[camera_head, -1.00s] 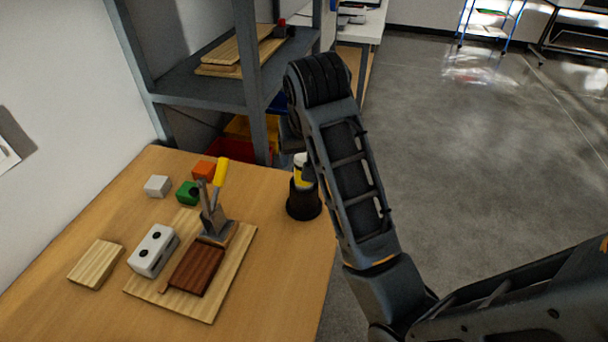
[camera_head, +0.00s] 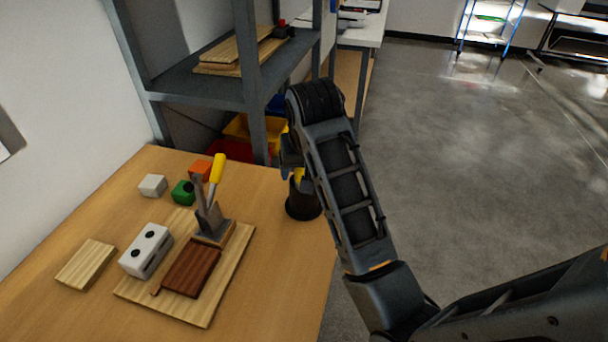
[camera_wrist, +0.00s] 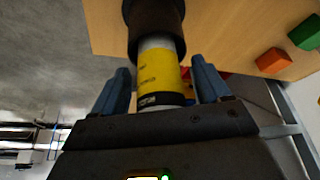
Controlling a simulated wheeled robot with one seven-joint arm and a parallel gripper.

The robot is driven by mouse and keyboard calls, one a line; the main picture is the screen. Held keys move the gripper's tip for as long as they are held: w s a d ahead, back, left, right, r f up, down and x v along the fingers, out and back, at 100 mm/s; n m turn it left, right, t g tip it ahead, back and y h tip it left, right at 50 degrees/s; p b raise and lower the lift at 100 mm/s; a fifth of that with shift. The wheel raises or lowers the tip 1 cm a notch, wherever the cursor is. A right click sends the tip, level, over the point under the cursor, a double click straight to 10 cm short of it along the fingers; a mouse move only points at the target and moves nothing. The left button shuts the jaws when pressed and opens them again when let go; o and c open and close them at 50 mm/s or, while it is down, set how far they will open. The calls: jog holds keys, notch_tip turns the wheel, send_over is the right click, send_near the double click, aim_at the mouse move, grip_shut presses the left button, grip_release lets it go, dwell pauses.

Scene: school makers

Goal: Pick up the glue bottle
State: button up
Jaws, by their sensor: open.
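The glue bottle (camera_wrist: 160,72), white with a yellow label and a dark band, stands in a black round holder (camera_wrist: 155,28) in the wrist view. In the head view the holder (camera_head: 303,205) sits at the right edge of the wooden table, and only a yellow bit of the bottle (camera_head: 299,178) shows beside my arm. My gripper (camera_wrist: 160,85) is open, with one blue finger on each side of the bottle and a visible gap to each. In the head view the arm hides most of the gripper.
On the table, a wooden board (camera_head: 229,269) carries a toggle clamp (camera_head: 213,205) with a yellow handle and a brown block (camera_head: 191,268). A white two-hole block (camera_head: 146,250), green block (camera_head: 182,193) and orange block (camera_head: 201,169) stand nearby. A grey shelf (camera_head: 190,83) rises behind.

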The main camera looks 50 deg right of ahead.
jog(key=c, duration=1.1)
jog(key=shift+c, duration=0.2)
